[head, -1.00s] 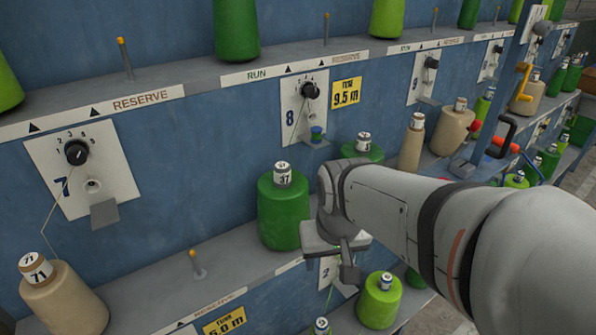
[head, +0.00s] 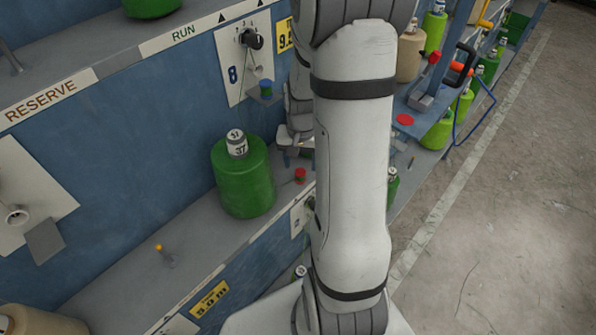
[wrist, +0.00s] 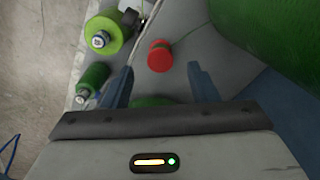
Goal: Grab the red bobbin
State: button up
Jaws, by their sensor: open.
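The red bobbin (head: 300,175) is a small spool on the grey shelf, just right of the large green cone (head: 243,178) marked 37. In the wrist view the red bobbin (wrist: 160,56) shows beyond my fingertips, roughly centred between them, with a thin thread running to the upper right. My gripper (wrist: 160,76) is open and empty, its two blue-grey fingers either side of a clear gap. In the head view my gripper is mostly hidden behind my arm, close to the bobbin. I cannot tell the exact distance.
The green cone (wrist: 270,35) stands close on the right in the wrist view. Concrete floor (head: 500,220) is clear at right.

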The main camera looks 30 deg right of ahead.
aim_at(300, 172)
notch_tip(300, 172, down, 5)
jog(key=shift+s+a+r+p, duration=0.1)
jog(key=shift+p, duration=0.35)
jog(key=c, duration=1)
